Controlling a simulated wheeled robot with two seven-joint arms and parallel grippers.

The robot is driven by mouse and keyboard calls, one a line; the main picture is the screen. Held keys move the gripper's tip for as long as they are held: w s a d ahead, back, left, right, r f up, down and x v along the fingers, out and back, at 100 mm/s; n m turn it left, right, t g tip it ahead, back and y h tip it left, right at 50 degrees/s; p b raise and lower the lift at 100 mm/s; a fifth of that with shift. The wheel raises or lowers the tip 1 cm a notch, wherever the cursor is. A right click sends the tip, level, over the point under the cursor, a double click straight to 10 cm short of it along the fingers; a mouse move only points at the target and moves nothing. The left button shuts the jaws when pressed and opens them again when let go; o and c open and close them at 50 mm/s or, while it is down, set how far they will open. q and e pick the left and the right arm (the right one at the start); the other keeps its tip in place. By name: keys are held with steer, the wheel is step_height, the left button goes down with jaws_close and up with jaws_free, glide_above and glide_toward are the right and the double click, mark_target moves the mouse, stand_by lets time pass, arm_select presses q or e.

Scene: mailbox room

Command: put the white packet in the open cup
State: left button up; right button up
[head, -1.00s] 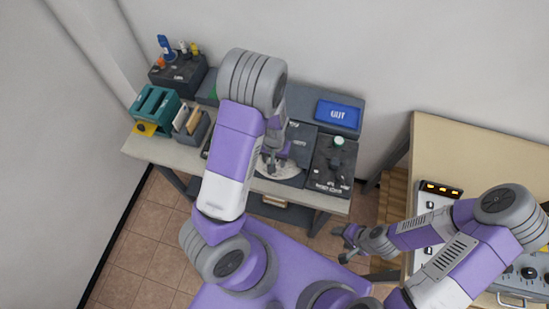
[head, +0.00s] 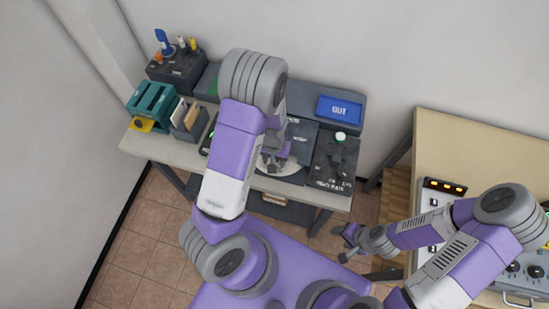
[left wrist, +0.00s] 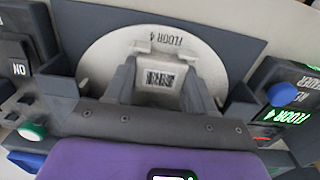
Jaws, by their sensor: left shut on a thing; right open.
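My left gripper (left wrist: 158,95) is shut on the white packet (left wrist: 158,79), which has a black barcode label and sits between the two grey fingers in the left wrist view. In that view the fingers and packet are over a round pale disc (left wrist: 97,55) marked FLOOR 4. A pale raised shape lies around the packet's far end; I cannot tell whether this is the open cup. In the head view my left gripper (head: 273,161) is low over the disc (head: 291,169), partly hidden by my arm. My right gripper (head: 350,238) is open and empty, away from the bench.
The bench holds a blue OUT tray (head: 339,109), a teal rack (head: 153,103), a grey envelope holder (head: 188,121) and a dark tool box (head: 176,68). A lit FLOOR 4 display (left wrist: 289,114) is beside the disc. A tan table (head: 470,145) with a control panel stands at right.

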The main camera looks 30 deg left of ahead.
arm_select(q)
steer(key=o, duration=1.5)
steer(key=shift+c, duration=0.2)
steer(key=shift+r+p, duration=2.7)
steer(key=shift+r, duration=0.35)
steer(key=shift+s+f, duration=0.1)
